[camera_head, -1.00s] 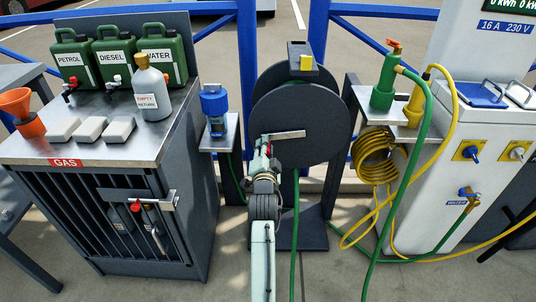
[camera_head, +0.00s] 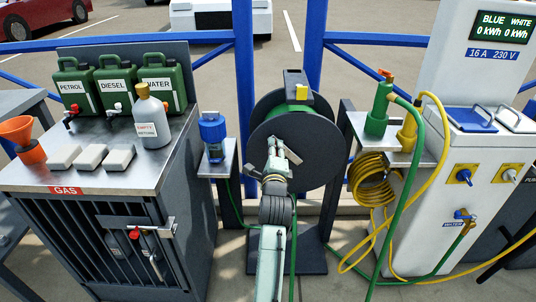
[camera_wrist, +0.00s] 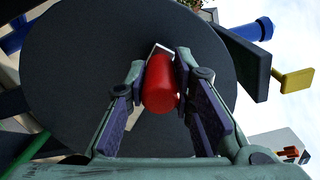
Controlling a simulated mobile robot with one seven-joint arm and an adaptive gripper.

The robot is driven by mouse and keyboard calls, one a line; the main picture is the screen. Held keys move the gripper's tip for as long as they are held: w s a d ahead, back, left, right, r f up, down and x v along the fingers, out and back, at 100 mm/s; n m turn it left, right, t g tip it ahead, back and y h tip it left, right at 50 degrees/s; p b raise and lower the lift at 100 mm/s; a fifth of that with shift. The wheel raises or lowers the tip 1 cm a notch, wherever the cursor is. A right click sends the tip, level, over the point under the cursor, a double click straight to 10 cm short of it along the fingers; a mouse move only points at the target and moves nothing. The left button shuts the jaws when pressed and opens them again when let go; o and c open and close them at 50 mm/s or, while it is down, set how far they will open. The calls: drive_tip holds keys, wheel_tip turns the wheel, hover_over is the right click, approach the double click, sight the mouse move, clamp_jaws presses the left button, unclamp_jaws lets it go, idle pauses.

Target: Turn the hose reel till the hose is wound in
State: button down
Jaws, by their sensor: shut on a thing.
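The hose reel (camera_head: 322,158) is a large dark disc on a dark stand, with green hose (camera_head: 297,109) showing behind its front disc. The hose runs down from the reel to the ground and along to the right. In the wrist view, a red crank knob (camera_wrist: 161,84) stands out from the disc (camera_wrist: 75,75). My gripper (camera_wrist: 160,95) has a finger on each side of the knob and is shut on it. In the head view, my gripper (camera_head: 277,157) is in front of the reel's middle-left and my arm hides the knob there.
A green nozzle (camera_head: 378,108) stands on a small shelf right of the reel, with a coiled yellow cable (camera_head: 372,180) below. A white service post (camera_head: 450,190) is farther right. A blue-topped container (camera_head: 213,133) stands on a shelf to the left, beside the gas cabinet (camera_head: 110,230).

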drive_tip(key=shift+d+r+m+p, duration=0.35)
drive_tip(key=shift+d+r+m, duration=0.2)
drive_tip(key=shift+d+m, duration=0.35)
drive_tip(key=shift+d+r+m+p, duration=0.3)
drive_tip(key=shift+d+r+m, duration=0.3)
drive_tip(key=shift+m, duration=0.5)
drive_tip(key=c, duration=1.4)
unclamp_jaws()
drive_tip(key=shift+f, duration=0.1)
drive_tip(key=shift+o, duration=0.2)
drive_tip(key=s, duration=1.2)
